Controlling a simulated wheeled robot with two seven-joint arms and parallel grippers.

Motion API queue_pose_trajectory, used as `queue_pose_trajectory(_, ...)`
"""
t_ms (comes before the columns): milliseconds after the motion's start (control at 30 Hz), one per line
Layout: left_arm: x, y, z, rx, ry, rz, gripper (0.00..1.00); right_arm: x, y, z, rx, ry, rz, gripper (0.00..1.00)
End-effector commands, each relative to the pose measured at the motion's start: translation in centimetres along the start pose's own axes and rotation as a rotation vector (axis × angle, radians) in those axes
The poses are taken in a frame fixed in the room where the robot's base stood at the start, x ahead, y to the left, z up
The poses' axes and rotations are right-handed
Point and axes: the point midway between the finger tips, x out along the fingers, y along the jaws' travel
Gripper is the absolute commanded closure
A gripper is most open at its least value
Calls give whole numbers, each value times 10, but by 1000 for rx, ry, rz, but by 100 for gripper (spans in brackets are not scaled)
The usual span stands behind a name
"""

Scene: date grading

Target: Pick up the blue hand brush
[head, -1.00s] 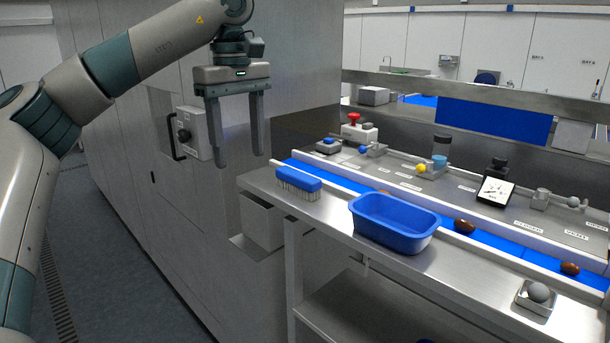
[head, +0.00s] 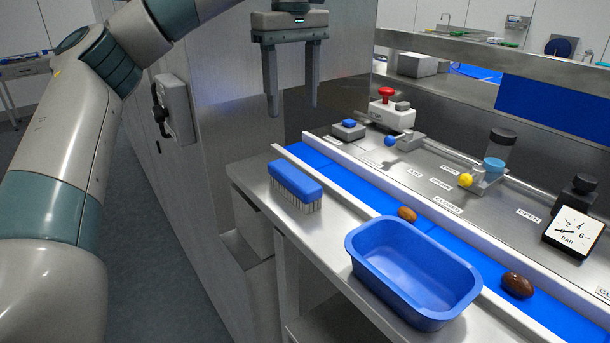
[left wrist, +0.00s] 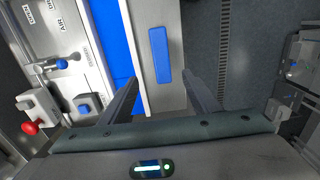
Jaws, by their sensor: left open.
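The blue hand brush (head: 295,184) lies on the steel ledge at the near left end of the conveyor, blue back up and pale bristles down. It also shows in the left wrist view (left wrist: 159,55), beyond the fingertips and roughly between their lines. My left gripper (head: 291,112) is open and empty. It hangs above and behind the brush in the head view, fingers pointing down, apart from it. In the left wrist view its two fingers (left wrist: 163,82) are spread wide. My right gripper is not in view.
A blue tub (head: 412,268) stands on the ledge right of the brush. The blue belt (head: 345,180) carries brown dates (head: 517,285). A red-topped button box (head: 391,112), a blue-topped box (head: 348,130) and a gauge (head: 573,232) stand behind. A steel cabinet is at left.

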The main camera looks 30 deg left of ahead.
Motion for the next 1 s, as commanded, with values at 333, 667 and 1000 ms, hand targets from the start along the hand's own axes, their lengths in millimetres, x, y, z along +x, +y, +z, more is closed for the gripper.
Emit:
queue_pose_trajectory(333,0,0,0,0,0,0,44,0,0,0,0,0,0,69)
queue_pose_trajectory(667,18,0,0,0,-1,-3,44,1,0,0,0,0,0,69)
queue_pose_trajectory(1000,58,0,0,0,-2,-3,44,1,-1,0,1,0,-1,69)
